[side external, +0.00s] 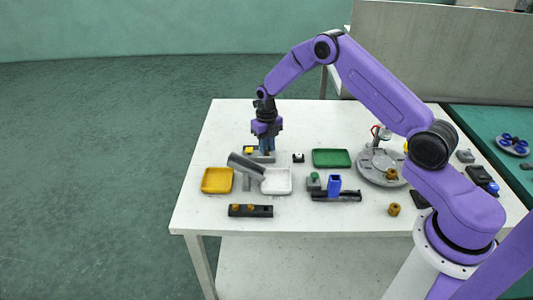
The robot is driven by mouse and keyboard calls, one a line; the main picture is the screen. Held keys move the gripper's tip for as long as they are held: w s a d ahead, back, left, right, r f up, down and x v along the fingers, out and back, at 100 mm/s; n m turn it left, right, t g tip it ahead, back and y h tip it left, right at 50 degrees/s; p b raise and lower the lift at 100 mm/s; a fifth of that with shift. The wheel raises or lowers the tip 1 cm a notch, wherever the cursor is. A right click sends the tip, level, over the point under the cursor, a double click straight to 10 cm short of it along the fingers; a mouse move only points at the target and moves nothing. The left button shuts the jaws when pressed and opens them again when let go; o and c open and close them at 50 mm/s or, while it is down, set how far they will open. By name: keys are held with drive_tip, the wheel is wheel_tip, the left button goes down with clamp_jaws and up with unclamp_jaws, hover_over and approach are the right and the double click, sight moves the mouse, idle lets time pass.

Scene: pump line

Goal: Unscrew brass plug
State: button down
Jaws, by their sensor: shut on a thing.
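My gripper (266,147) points straight down at the back left of the white table, with its fingers low over a grey block (263,158). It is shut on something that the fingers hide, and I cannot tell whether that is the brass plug. A small yellow piece (249,150) shows on the block, left of the fingers. Brass-coloured round parts show elsewhere: one on the table at the right (394,209), one on the grey round plate (391,174), and two smaller ones in a black bar (258,211) at the front.
A grey cylinder (246,165) lies tilted just in front of the gripper. Yellow (217,180), white (277,181) and green (331,158) trays stand nearby. A blue part (334,185) stands on a black holder. The table's back left corner is clear.

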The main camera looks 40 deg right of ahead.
drive_tip(key=c, duration=1.2)
unclamp_jaws()
drive_tip(key=shift+c, duration=0.2)
drive_tip(key=shift+r, duration=0.15)
drive_tip(key=shift+r, duration=2.1)
